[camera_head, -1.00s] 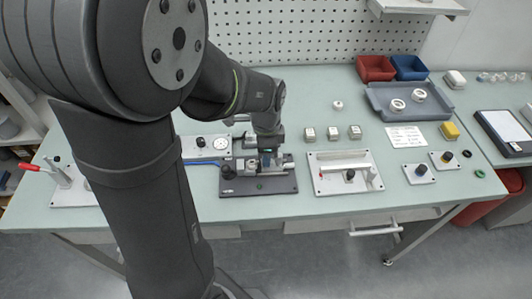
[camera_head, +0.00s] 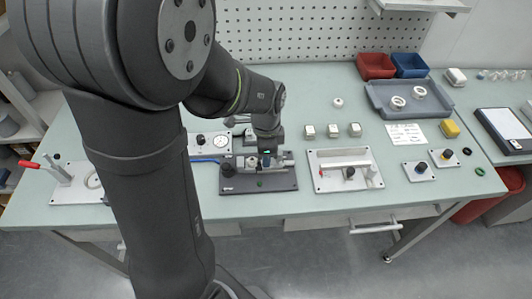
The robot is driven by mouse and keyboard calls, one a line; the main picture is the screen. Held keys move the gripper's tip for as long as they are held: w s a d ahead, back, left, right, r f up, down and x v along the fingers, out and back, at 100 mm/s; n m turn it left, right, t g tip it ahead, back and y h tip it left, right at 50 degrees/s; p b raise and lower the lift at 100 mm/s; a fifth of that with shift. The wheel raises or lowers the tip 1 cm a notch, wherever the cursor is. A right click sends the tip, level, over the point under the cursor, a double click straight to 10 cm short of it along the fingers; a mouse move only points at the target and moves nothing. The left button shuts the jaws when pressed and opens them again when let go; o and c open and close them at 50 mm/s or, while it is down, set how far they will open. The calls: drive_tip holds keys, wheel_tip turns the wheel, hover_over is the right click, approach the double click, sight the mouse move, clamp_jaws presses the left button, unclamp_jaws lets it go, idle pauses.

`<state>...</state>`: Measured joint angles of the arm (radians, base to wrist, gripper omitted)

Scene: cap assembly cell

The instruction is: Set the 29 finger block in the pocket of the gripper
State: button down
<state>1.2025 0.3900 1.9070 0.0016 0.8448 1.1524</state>
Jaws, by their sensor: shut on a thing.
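My gripper (camera_head: 267,155) points down over the dark fixture plate (camera_head: 286,186) at the front middle of the bench. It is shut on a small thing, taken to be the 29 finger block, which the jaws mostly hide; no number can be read. The grey device on the plate (camera_head: 284,163), likely the gripper with the pocket, lies right at my fingertips. The pocket is hidden, so I cannot tell whether the block touches it or sits in it. Three small pale-topped blocks (camera_head: 333,131) stand in a row behind and to the right.
A white plate with a bar handle (camera_head: 342,184) stands right of the dark plate. A white gauge panel (camera_head: 208,144) is behind left. A grey tray with white rings (camera_head: 381,98), red bin (camera_head: 375,66) and blue bin (camera_head: 410,66) are at the back right. My arm covers the left front.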

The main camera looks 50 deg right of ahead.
drive_tip(key=c, duration=1.2)
unclamp_jaws()
wheel_tip(320, 180, up, 17)
drive_tip(key=shift+r, duration=0.2)
wheel_tip(320, 180, down, 17)
drive_tip(key=shift+f, duration=0.2)
drive_tip(key=shift+r, duration=0.15)
